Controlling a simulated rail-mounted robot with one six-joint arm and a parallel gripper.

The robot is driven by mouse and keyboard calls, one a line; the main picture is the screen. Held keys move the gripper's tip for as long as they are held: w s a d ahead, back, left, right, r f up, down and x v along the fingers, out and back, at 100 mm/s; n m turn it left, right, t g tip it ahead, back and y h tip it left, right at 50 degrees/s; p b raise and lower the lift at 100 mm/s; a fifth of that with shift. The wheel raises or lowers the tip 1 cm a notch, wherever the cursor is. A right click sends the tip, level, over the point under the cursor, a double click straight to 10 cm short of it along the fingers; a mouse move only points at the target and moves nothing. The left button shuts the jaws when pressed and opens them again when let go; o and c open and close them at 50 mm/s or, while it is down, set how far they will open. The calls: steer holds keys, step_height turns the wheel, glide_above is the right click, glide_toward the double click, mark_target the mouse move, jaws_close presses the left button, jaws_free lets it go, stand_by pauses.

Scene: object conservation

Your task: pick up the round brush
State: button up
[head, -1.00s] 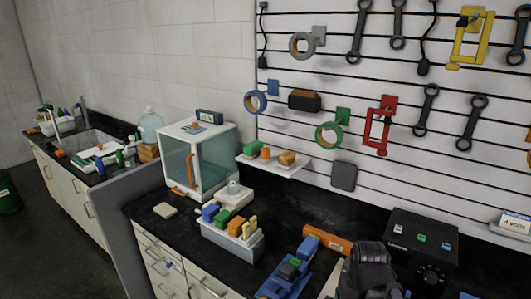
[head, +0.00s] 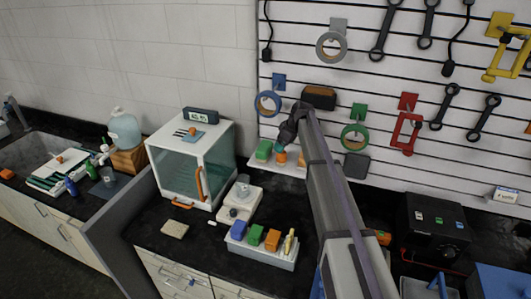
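A small round orange piece (head: 281,158), which may be the round brush, stands on the white wall shelf (head: 257,163). It is too small to tell for sure. My gripper (head: 281,149) is at the end of my arm, pointing down right above this piece. Its fingers are too small to show whether they are open or shut, or touching it. A green block (head: 263,150) sits to the left on the same shelf. An orange-brown piece (head: 301,159) is to the right, partly hidden by my arm.
A glass-sided cabinet (head: 186,165) and a white scale (head: 239,204) stand left of the shelf. A grey bin (head: 262,255) of coloured blocks is below. Black counter shows around the bin.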

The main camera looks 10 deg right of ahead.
mark_target(281, 155)
steer(key=shift+s+d+r, duration=0.1)
steer(key=shift+s+d, duration=0.1)
steer(key=shift+d, duration=0.15)
steer(key=shift+s+d+f+b, duration=0.15)
steer(key=shift+d+f+b, duration=0.1)
steer(key=shift+f+b, duration=0.45)
steer(key=shift+a, duration=0.2)
steer(key=b+x, duration=0.5)
steer(key=x, duration=0.1)
steer(key=shift+b, duration=0.35)
steer(key=shift+w+a+f, duration=0.2)
steer(key=shift+w, duration=0.05)
steer(key=shift+r, duration=0.25)
steer(key=shift+s, duration=0.1)
steer(key=shift+c, duration=0.6)
steer(key=c, duration=0.9)
